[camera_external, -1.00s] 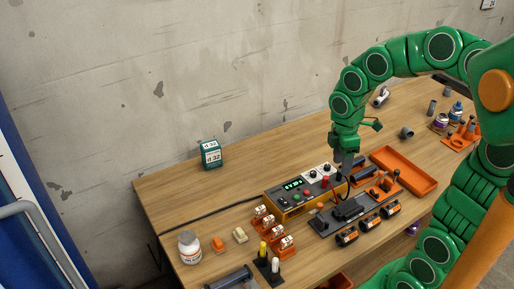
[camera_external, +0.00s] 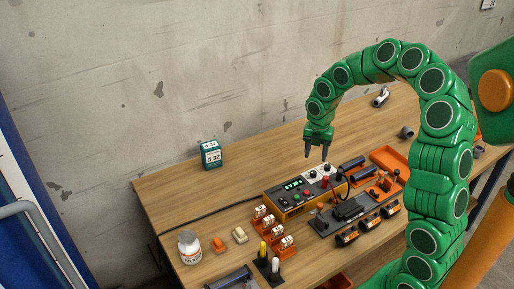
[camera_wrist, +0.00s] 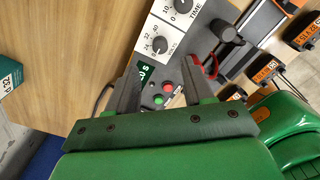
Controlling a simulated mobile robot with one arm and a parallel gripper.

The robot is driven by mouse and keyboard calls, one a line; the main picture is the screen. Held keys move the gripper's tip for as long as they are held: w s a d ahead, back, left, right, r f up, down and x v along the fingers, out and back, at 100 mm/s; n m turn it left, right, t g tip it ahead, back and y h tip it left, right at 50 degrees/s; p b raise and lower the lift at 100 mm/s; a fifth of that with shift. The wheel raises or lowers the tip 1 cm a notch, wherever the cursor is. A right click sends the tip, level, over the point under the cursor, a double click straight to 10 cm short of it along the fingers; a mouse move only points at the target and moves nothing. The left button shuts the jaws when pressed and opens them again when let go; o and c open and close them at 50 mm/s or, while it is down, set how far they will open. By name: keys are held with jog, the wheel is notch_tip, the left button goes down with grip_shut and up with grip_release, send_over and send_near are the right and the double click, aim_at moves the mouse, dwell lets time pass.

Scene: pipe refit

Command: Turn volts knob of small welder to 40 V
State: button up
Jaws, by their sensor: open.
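The small welder (camera_external: 292,206) is a yellow-sided box with a dark top, a green display and white dial plates, lying on the bench. In the wrist view, one dial knob (camera_wrist: 160,45) has a scale with numbers such as 24, 32 and 40; its pointer is too small to read surely. A second knob (camera_wrist: 183,6) beside it is marked TIME. My gripper (camera_external: 316,157) hangs above the back of the welder, near the dial plates. In the wrist view, my gripper (camera_wrist: 160,67) is open and empty, its fingertips apart, with the numbered knob just beyond them.
Red and green buttons (camera_wrist: 168,89) and a red clamp lie close to my fingers. A black knob-like post stands nearby. An orange tray (camera_external: 388,158) lies to the right. Bare bench (camera_external: 200,190) is free left of the welder.

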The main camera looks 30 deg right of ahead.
aim_at(313, 172)
jog(key=shift+f, duration=3.95)
jog(key=shift+c, duration=0.3)
grip_shut()
